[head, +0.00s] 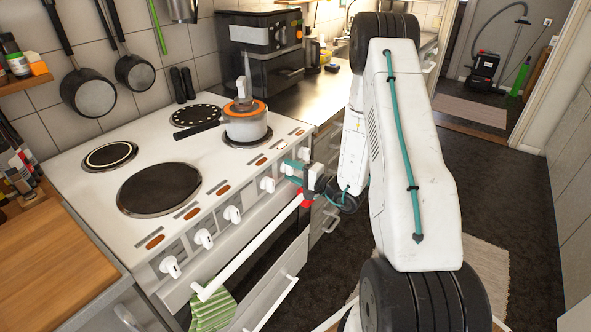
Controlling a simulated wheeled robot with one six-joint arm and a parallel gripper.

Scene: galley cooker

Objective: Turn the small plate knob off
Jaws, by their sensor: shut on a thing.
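The cooker (215,160) has a row of white knobs along its sloped front panel. My gripper (295,167), with teal fingers, is at the right end of this row. The knob's pointer direction cannot be made out. Other knobs show clear to the left, such as the one nearest the gripper (267,184). A small plate (110,156) with a pale ring is at the left, beside a large dark plate (160,188). Which plate the held knob serves cannot be read.
A white pot with an orange rim (246,127) stands on the right-hand plate. A white oven handle bar (250,248) runs below the knobs, close under my gripper, with a green striped towel (212,312) on it. Dark floor (500,210) is open at right.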

